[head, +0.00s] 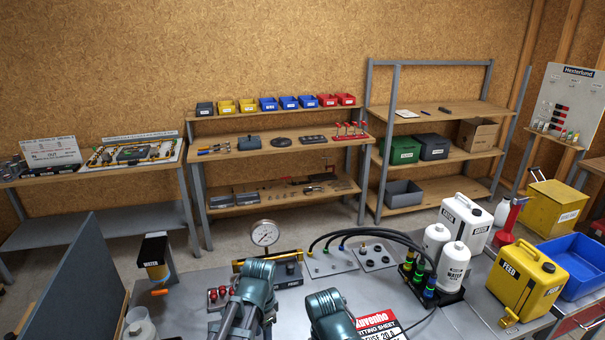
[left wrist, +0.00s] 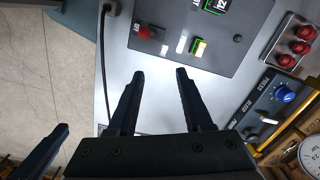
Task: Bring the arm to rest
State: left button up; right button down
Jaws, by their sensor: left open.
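My left gripper (left wrist: 160,72) shows in the left wrist view with its two dark fingers apart and nothing between them. Its fingertips lie below a dark control panel (left wrist: 172,52) in the picture. I cannot tell the gap between them and the bench. In the head view my two teal arms rise from the bottom edge in front of the bench; neither gripper can be made out there.
The panel carries a red knob (left wrist: 146,32) and a lit green switch (left wrist: 199,47). Red buttons (left wrist: 303,33) and a blue knob (left wrist: 285,95) are at right. The bench holds a gauge (head: 264,233), white filter housings (head: 453,266) and a yellow feed can (head: 527,281).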

pick_arm(q)
jog(key=s+d+f+n+b, duration=0.1)
jog(key=s+f+n, duration=0.1)
jog(key=s, duration=0.1)
jog(key=s+d+f+n+b, duration=0.2)
jog(key=s, duration=0.1)
jog(key=s+d+f+n+b, duration=0.2)
jog(key=s+f, duration=0.1)
jog(key=shift+d+n+y, duration=0.1)
jog(key=shift+n+y, duration=0.2)
pick_arm(e)
notch_tip(320, 180, down, 7)
jog(key=shift+f, duration=0.1)
jog(key=shift+a, duration=0.1)
